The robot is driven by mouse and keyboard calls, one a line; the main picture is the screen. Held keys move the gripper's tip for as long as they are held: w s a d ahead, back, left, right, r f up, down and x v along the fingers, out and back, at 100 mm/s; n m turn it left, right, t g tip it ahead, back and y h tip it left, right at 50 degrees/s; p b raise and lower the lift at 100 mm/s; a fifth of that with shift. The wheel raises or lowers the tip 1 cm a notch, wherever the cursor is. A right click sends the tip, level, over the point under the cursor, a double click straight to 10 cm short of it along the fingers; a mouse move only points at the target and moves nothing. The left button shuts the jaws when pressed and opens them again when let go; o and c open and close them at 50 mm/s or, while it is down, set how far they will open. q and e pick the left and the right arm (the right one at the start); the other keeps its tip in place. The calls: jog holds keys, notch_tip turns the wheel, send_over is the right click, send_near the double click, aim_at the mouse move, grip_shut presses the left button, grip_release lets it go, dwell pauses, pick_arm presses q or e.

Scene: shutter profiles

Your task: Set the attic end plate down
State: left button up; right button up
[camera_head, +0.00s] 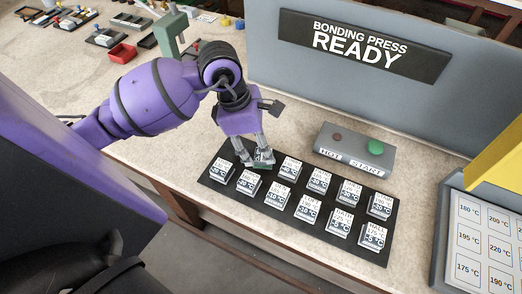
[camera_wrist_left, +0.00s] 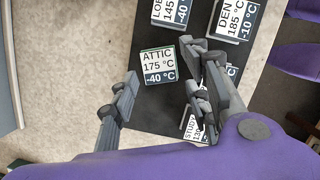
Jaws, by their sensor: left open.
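The attic end plate (camera_wrist_left: 160,67) is a small white and dark tile with a green edge, reading ATTIC, 175 °C, -40 °C. In the head view the plate (camera_head: 263,164) shows partly below my left fingertips. My left gripper (camera_head: 258,152) is open above it. In the left wrist view the fingers (camera_wrist_left: 164,88) stand apart on either side of the plate, with a visible gap to the left finger; contact with the right one is unclear. My right gripper is out of view.
Several similar labelled plates (camera_head: 319,180) stand in rows on the board. A grey box with HOT and START labels (camera_head: 354,152) is behind. The bonding press panel (camera_head: 365,45) reads READY. A grey tray of temperature cards (camera_head: 439,235) is at the right.

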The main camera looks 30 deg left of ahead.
pick_arm(q)
jog(key=v, duration=0.9)
